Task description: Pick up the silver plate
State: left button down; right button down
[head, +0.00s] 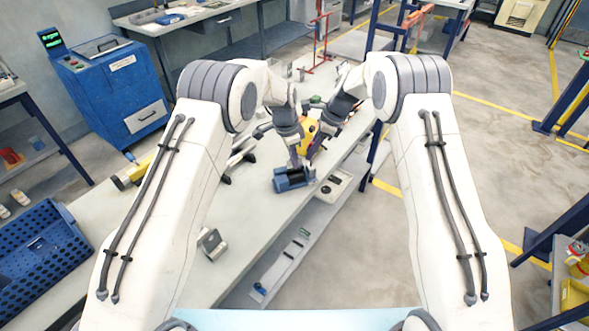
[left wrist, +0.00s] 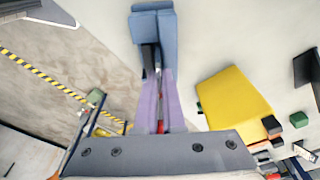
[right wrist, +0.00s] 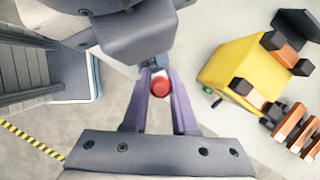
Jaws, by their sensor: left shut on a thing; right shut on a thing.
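My left gripper (head: 294,158) reaches down to a blue vise-like block (head: 294,180) on the bench. In the left wrist view its purple fingers (left wrist: 158,100) are shut on a narrow thing, mostly hidden, in line with the blue block (left wrist: 153,30). My right gripper (head: 317,147) is close beside the left one. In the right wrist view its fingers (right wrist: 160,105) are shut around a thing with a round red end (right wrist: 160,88). A small grey metal piece (head: 212,243) stands on the near bench. I cannot tell which thing is the silver plate.
A yellow box-shaped thing (right wrist: 242,72) is right beside the grippers, also seen in the left wrist view (left wrist: 232,105). A blue perforated crate (head: 45,262) is at left. A blue cabinet (head: 115,90) stands behind the bench. The near bench top is mostly clear.

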pick_arm(q)
jog(key=shift+r, duration=0.1)
dwell(0.5)
notch_tip(320, 180, up, 4)
jog(key=shift+w+f, duration=0.1)
jog(key=s+a, duration=1)
jog(key=s, duration=0.4)
jog(key=shift+s+a+f, duration=0.2)
jog(key=shift+s+a, duration=0.1)
jog(key=shift+s, duration=0.05)
pick_arm(e)
jog(key=c, duration=0.6)
grip_release()
jog(key=v, duration=1.2)
jog(key=shift+a+r, duration=0.1)
